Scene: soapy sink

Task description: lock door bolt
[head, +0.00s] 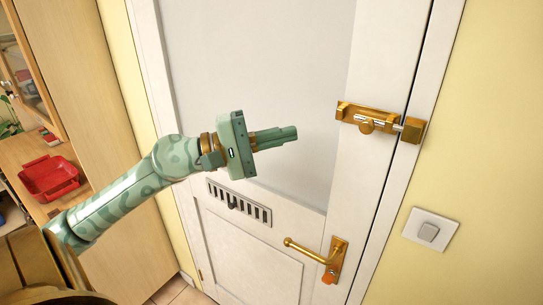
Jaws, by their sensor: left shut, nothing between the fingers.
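A brass door bolt (350,113) is mounted on the right edge of the white door (255,80). Its round knob (367,127) hangs at the middle of the body. A silver rod shows between the body and the brass keeper (412,130) on the frame. The rod's end reaches close to the keeper; whether it is inside I cannot tell. My left gripper (296,132) is shut and empty, in front of the door's pane, pointing right toward the bolt. It is left of the bolt and apart from it. My right gripper is not in view.
A brass door handle (310,252) with an orange piece below it sits under the bolt. A light switch (430,230) is on the yellow wall at right. A wooden cabinet and red tray (48,178) stand at left. The space between gripper and bolt is clear.

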